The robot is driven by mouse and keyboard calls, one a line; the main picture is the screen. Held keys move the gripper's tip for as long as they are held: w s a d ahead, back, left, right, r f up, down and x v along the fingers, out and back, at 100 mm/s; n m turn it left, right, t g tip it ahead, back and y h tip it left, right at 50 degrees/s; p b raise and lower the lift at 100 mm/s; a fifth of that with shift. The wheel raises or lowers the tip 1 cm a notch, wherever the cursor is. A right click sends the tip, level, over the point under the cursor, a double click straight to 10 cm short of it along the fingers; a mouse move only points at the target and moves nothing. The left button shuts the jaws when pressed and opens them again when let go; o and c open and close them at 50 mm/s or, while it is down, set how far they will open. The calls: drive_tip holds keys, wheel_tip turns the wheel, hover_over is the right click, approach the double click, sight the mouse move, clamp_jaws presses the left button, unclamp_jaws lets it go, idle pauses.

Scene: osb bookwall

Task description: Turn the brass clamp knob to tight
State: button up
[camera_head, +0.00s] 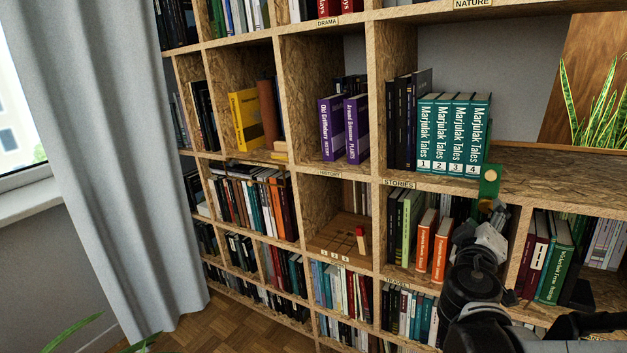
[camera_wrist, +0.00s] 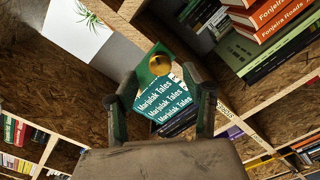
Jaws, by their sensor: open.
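The brass clamp knob (camera_wrist: 160,63) is a round yellow disc on a green plate (camera_wrist: 146,76) in the wrist view. In the head view the green plate (camera_head: 488,193) stands at the right end of the Marjulak Tales row, with the knob (camera_head: 491,175) on its face. My gripper (camera_wrist: 159,76) is open, with one finger on each side of the knob in the wrist view. I cannot tell whether either finger touches it. In the head view my gripper (camera_head: 487,212) is just below the plate, partly hidden by my arm. The knob's setting cannot be read.
Several teal Marjulak Tales books (camera_head: 454,134) stand left of the plate. The shelf board (camera_head: 555,180) to its right is bare. Orange books (camera_head: 425,240) stand in the compartment below, near my arm. A spiky plant (camera_head: 595,110) is at the far right.

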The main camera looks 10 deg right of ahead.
drive_tip(key=v, duration=0.7)
idle(0.6)
drive_tip(key=s+a+f+m+g+y+p, duration=0.1)
drive_tip(key=s+a+f+g+y+p, duration=0.15)
drive_tip(key=a+y, duration=0.6)
drive_tip(key=s+a+f+m+g+y+p, duration=0.1)
drive_tip(key=a+f+g+y, duration=0.2)
drive_tip(key=a, duration=1)
wheel_tip(320, 180, down, 17)
drive_tip(key=y+b, duration=0.1)
drive_tip(key=b, duration=1.7)
